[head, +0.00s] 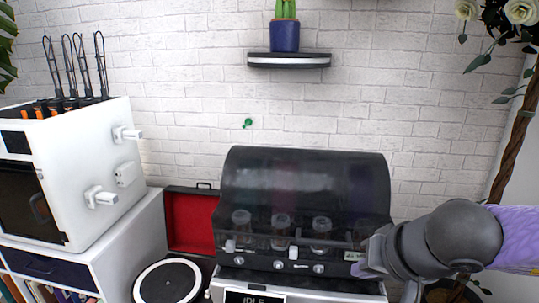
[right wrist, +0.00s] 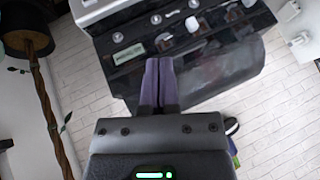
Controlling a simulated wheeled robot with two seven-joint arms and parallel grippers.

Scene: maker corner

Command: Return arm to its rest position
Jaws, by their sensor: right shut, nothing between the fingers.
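My right arm comes in from the right in the head view. Its gripper (head: 362,262) is in front of the right end of the black machine (head: 300,180) with a dark see-through cover. In the right wrist view the two purple fingers of my right gripper (right wrist: 159,66) are together with nothing between them. They overlap the machine's front panel (right wrist: 125,52) in that view; I cannot tell whether they touch it. My left gripper is in neither view.
A white box-shaped machine (head: 95,165) stands on a cabinet (head: 130,240) at left. A red-lined case (head: 190,222) and a round black-and-white disc (head: 168,283) lie beside the black machine. A wall shelf (head: 290,61) holds a potted cactus (head: 285,36). A twisted trunk (head: 512,150) stands right.

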